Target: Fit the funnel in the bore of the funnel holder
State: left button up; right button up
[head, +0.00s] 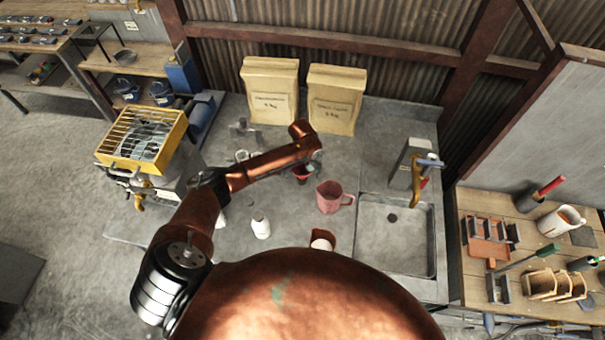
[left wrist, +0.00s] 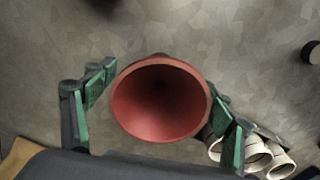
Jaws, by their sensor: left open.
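The red funnel (left wrist: 160,100) shows wide mouth up in the left wrist view, between the green-padded fingers of my left gripper (left wrist: 158,112). The fingers are open on either side of its rim. In the head view the funnel (head: 302,178) is on the grey worktop, just below the end of my left arm, with my gripper (head: 314,168) beside it and partly hidden. A small grey metal fixture (head: 243,131) stands farther back left; it may be the funnel holder, but its bore cannot be made out. My right gripper is not in view.
A pink jug (head: 332,197) stands right of the funnel, before the sink (head: 395,237). A white bottle (head: 261,229) and a red-brown container (head: 321,240) are nearer. Two paper sacks (head: 270,92) (head: 336,100) line the back. Several pale cylinders (left wrist: 257,155) are close to the right finger.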

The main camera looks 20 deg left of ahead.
pick_arm(q)
jog(key=shift+o, duration=1.3)
notch_tip(320, 180, up, 12)
